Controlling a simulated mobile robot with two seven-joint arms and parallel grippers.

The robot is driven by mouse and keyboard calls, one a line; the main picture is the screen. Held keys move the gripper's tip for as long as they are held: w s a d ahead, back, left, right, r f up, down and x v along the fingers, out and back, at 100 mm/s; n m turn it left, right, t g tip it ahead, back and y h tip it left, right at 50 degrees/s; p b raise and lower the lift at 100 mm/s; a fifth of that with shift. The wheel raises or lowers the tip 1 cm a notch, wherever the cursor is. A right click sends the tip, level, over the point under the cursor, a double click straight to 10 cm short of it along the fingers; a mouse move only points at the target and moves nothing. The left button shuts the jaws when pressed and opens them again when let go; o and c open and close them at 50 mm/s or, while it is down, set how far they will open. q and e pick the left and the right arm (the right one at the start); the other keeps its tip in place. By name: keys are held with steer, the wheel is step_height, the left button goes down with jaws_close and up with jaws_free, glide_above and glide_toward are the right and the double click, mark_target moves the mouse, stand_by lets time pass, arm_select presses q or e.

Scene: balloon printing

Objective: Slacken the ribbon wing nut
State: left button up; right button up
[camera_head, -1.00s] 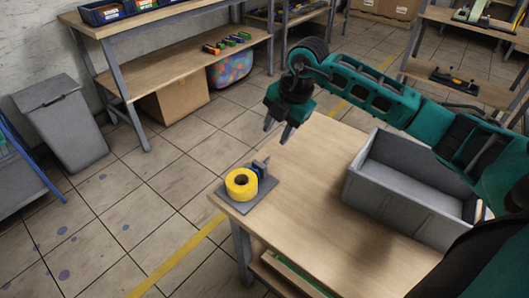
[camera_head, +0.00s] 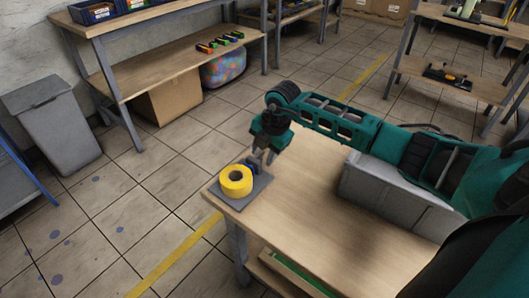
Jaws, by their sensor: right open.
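A yellow ribbon roll (camera_head: 236,181) sits on a dark grey base plate (camera_head: 233,201) at the left corner of the wooden table. A small dark blue part (camera_head: 252,167), perhaps the wing nut, stands just behind and right of the roll, partly hidden by my gripper. My right gripper (camera_head: 264,160) points down beside this blue part, with its fingers apart. I cannot tell whether the fingers touch it. My left gripper is not in view.
A grey bin (camera_head: 385,196) stands on the table (camera_head: 310,220) at the right, partly covered by my right arm. The table's front middle is clear. A workbench (camera_head: 170,60) with a cardboard box (camera_head: 168,100) under it stands behind. A grey waste bin (camera_head: 45,120) is at the left.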

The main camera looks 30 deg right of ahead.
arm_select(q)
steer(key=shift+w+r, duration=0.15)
arm_select(e)
steer(key=shift+c, duration=0.4)
jaws_close()
